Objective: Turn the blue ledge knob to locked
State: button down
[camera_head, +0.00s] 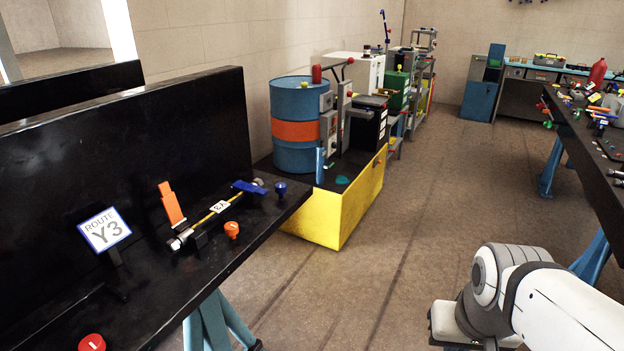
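A blue knob (281,189) stands near the right end of the black ledge (262,222) on the left. Its shape is small in this view, and I cannot read its locked or unlocked position. An orange knob (232,230) sits nearer on the same ledge. Between them and the back panel lies a yellow hose (212,213) with a white Y3 tag and metal ends. A blue lever (249,187) lies across its far end. An orange lever (171,204) stands up behind its near end. My arm is at the lower right, well away from the ledge; my gripper's fingers are not visible.
A ROUTE Y3 sign (104,231) and a red knob (92,342) are on the ledge at left. A tall black panel (140,140) backs it. A yellow bin (340,213) with a blue drum (297,150) stands beyond. A cluttered bench (590,145) is right. Open floor lies between.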

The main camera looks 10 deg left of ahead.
aim_at(280, 188)
jog(key=u, duration=0.95)
jog(key=i, duration=0.95)
jog(key=z, duration=0.25)
jog(key=k, duration=1.25)
jog(key=u, duration=0.4)
jog(key=i, duration=1.15)
jog(key=u, duration=0.05)
